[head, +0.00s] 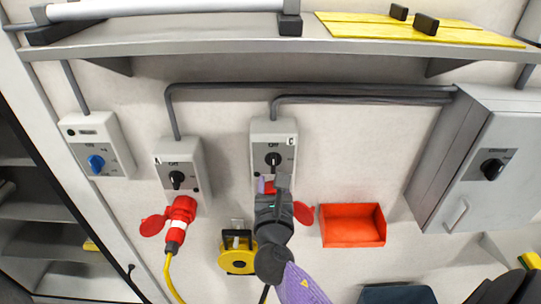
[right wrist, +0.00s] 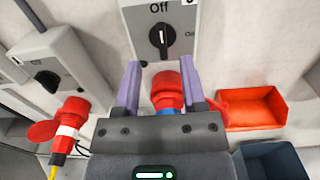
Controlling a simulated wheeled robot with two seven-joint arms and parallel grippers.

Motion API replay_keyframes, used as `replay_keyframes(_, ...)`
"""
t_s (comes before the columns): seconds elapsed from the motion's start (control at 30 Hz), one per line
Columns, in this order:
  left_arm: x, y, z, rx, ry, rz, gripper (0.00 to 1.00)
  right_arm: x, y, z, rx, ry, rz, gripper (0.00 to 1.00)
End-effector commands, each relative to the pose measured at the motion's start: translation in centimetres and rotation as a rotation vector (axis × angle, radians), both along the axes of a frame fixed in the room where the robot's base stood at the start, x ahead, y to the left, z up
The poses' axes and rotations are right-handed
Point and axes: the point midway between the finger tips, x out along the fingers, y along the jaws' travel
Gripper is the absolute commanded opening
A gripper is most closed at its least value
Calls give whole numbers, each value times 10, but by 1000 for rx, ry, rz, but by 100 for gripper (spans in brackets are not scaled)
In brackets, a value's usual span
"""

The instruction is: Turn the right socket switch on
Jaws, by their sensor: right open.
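The right socket box (head: 262,132) is a grey wall box with a black rotary switch (head: 273,159). In the right wrist view the black switch (right wrist: 161,38) stands upright below the word Off, with On lettered at its right. My right gripper (head: 271,184) is open just below the switch and apart from it. Its purple fingers (right wrist: 160,80) lie on either side of a red plug or socket (right wrist: 168,88) under the box; I cannot tell whether they touch it. The gripper hides most of this red part in the head view. My left gripper is not in view.
Left of it is a similar socket box (head: 169,154) with a red plug (head: 180,218). A box with a blue knob (head: 95,162) hangs farther left. A red bin (head: 353,208), yellow reel (head: 238,266) and grey cabinet (head: 508,130) are nearby. A shelf (head: 230,45) runs above.

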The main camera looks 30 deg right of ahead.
Motion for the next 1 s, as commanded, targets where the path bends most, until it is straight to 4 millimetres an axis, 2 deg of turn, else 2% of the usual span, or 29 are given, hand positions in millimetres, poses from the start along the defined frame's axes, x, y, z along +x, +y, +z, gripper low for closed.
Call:
replay_keyframes(0.2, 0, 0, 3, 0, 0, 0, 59, 46, -28, 1, 4, -3, -2, 53)
replay_keyframes(0.3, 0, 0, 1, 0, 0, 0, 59, 60, -37, 0, 6, -1, -1, 53)
replay_keyframes(0.5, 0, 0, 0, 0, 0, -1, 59, 71, -45, 0, 8, -2, -1, 53)
replay_keyframes(0.73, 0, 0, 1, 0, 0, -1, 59, 72, -45, 0, 10, -1, -1, 53)
replay_keyframes(0.77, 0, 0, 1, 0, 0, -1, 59, 72, -45, 0, 10, -1, -1, 49)
replay_keyframes(1.0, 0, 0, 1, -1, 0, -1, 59, 72, -45, 0, 10, 0, -1, 0)
